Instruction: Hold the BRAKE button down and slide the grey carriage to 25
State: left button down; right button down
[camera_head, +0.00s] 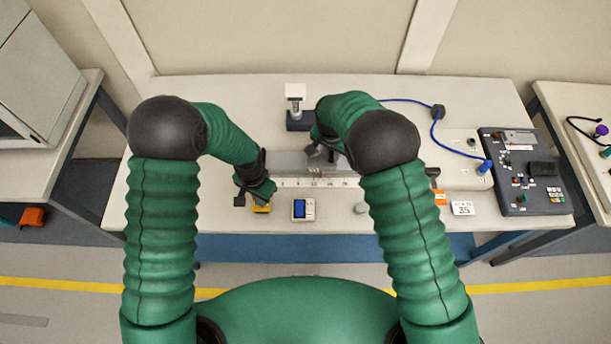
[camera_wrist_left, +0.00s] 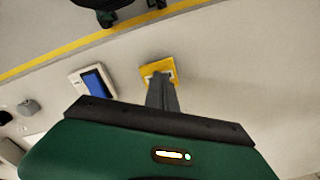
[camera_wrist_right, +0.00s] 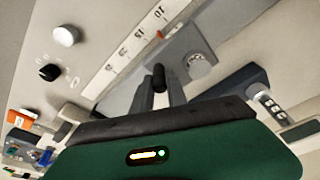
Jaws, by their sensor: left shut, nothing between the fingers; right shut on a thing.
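The yellow button box (camera_head: 262,209), which I take for the BRAKE button, sits at the table's front left; it also shows in the left wrist view (camera_wrist_left: 157,68). My left gripper (camera_head: 262,192) is shut and empty, pointing down with its fingertips over the box and hiding its middle. I cannot tell whether the button is pressed. The grey carriage (camera_wrist_right: 196,52) stands behind a white number scale (camera_wrist_right: 118,60). Its red pointer (camera_wrist_right: 160,34) is between 10 and 15. My right gripper (camera_wrist_right: 160,92) is shut on the carriage's dark knob (camera_wrist_right: 158,75). My right arm hides much of it in the head view.
A dark control panel (camera_head: 520,175), blue cable (camera_head: 434,130) and white card (camera_head: 463,208) are at right.

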jog(key=shift+d+r, duration=0.1)
jog(key=shift+d, duration=6.35)
jog(key=c, duration=1.2)
grip_release()
jog(key=shift+c, duration=0.2)
notch_tip(320, 180, up, 8)
pick_arm(q)
jog(key=shift+r, duration=3.5)
